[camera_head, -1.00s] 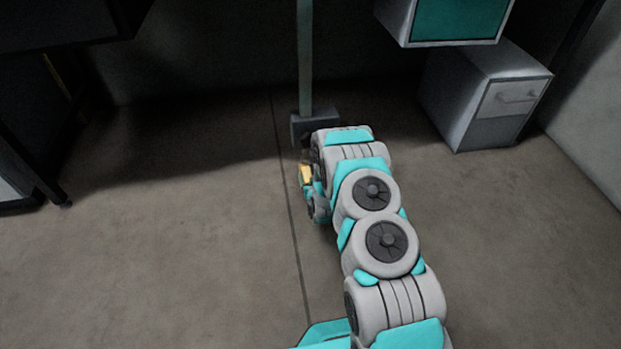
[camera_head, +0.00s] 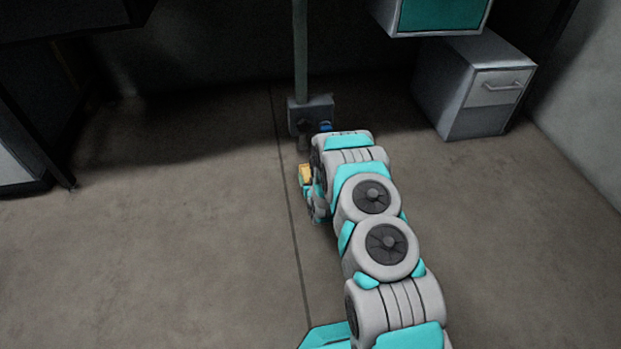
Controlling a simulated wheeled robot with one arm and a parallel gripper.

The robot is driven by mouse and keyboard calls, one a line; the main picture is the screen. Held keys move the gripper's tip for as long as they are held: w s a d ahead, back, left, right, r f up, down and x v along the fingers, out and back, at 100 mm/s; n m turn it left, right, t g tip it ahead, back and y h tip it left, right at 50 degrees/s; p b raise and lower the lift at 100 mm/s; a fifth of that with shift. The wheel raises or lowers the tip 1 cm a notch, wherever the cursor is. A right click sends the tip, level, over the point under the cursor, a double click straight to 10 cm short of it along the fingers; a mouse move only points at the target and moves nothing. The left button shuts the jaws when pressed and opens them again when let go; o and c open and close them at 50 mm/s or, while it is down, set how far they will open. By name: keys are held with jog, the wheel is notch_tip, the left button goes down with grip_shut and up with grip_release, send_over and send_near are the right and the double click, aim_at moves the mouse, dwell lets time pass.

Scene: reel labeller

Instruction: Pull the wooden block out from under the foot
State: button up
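The foot (camera_head: 311,108) is a grey box at the bottom of an upright post, standing on the floor at upper middle. My arm reaches from the lower right towards it. My gripper (camera_head: 304,148) is at the arm's far end, small and dark, just in front of the foot. Its fingers are mostly hidden and too dark to show whether they are open or shut. I cannot make out the wooden block for certain. A small yellow patch (camera_head: 305,173) shows beside my wrist; whether it is the block or part of my gripper is unclear.
The post (camera_head: 301,50) rises from the foot. A small blue spot (camera_head: 326,127) shows at the foot's lower right. A grey drawer cabinet (camera_head: 478,88) stands at right, under a teal-fronted box (camera_head: 440,14). The floor at left and front is clear.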

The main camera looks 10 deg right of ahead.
jog(key=o, duration=1.6)
jog(key=shift+c, duration=0.2)
jog(key=shift+s, duration=0.1)
jog(key=shift+p+v, duration=0.5)
jog(key=shift+v, duration=3.3)
